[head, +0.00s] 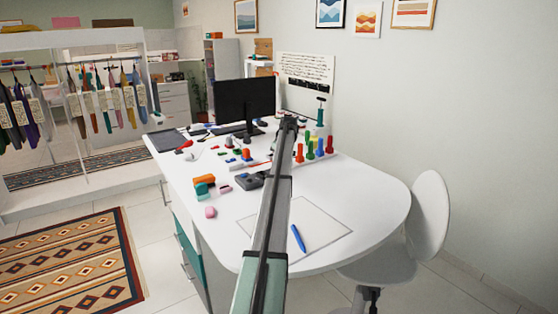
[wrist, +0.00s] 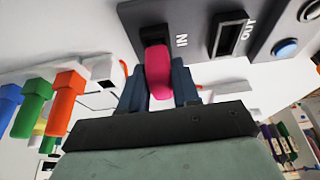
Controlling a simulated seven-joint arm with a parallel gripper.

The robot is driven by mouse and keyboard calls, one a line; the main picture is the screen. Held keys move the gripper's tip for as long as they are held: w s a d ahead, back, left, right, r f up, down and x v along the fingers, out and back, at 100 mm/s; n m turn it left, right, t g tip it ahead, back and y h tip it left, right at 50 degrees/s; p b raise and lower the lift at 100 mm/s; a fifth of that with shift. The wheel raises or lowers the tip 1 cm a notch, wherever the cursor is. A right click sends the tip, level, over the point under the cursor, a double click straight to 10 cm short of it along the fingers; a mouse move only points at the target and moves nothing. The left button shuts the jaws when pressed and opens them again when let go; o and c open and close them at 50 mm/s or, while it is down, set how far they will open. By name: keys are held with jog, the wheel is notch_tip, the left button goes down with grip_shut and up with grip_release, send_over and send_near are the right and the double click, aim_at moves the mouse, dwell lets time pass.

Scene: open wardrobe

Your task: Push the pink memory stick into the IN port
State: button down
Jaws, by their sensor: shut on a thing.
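The pink memory stick (wrist: 159,72) is held between the two dark blue fingers of my gripper (wrist: 158,88) in the wrist view. My gripper is shut on it. The far end of the stick is at the mouth of the IN port (wrist: 153,34), lined up with the slot. How far it sits inside cannot be told. The port is in a dark grey panel (wrist: 190,14) with a white IN label beside it. In the head view my arm crosses the desk, and my gripper and the held stick cannot be made out.
The empty-looking OUT port (wrist: 230,36) is right of IN, with a blue button (wrist: 286,48) beyond. Green (wrist: 33,103) and orange (wrist: 65,103) pegs stand at the left. In the head view, the white desk (head: 355,190) also holds a monitor (head: 245,101) and blue pen (head: 298,238).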

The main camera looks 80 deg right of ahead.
jog(key=shift+f, duration=0.65)
jog(key=c, duration=0.7)
grip_release()
jog(key=shift+c, duration=0.2)
jog(key=shift+r, duration=0.1)
jog(key=v, duration=1.3)
jog(key=shift+r, duration=0.3)
jog(key=shift+s+a, duration=0.15)
